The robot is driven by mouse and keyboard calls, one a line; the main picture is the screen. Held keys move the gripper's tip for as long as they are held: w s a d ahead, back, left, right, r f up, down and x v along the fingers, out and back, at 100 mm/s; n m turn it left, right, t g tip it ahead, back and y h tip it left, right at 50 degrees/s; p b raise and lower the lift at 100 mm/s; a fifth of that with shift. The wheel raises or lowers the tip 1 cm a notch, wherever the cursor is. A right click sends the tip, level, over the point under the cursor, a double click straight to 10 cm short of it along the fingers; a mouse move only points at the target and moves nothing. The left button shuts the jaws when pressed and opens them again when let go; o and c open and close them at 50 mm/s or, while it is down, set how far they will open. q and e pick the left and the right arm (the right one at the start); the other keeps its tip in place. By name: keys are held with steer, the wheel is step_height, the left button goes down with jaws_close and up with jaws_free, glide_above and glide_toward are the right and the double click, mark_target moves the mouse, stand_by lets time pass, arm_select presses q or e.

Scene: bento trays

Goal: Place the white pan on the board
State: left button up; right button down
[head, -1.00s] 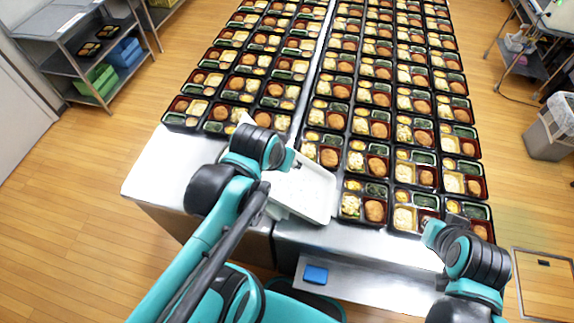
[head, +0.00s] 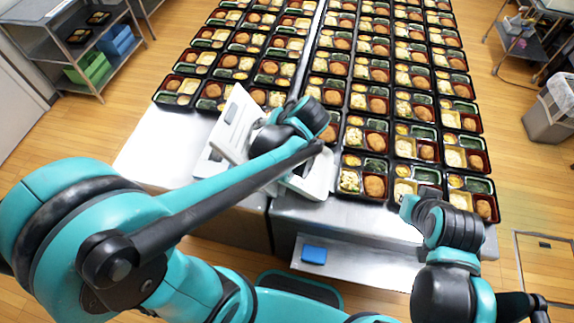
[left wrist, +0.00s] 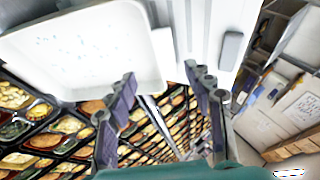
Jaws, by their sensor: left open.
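The white pan (head: 318,180) is at the near edge of the steel table, partly hidden by my left arm in the head view. In the left wrist view the pan (left wrist: 80,50) is a shallow white tray with rounded corners and small specks. A white panel (head: 238,122) stands tilted left of the pan; it also shows in the left wrist view (left wrist: 228,20), with a grey rounded patch. I cannot tell whether it is the board. My left gripper (left wrist: 160,75) is open and empty, its fingers near the pan's rim and the panel.
Several rows of filled bento trays (head: 365,185) cover the table beyond and right of the pan. A blue block (head: 314,255) lies on a low steel ledge. A shelf rack (head: 75,45) stands at left and a grey bin (head: 550,115) at right.

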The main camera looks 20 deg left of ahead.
arm_select(q)
steer(key=x, duration=0.2)
steer(key=b+x, duration=0.1)
steer(key=x, duration=0.5)
steer(key=shift+w+a+r+b, duration=0.2)
steer(key=shift+a+b, duration=0.2)
steer(key=shift+r, duration=0.1)
steer(key=c, duration=0.5)
jaws_close()
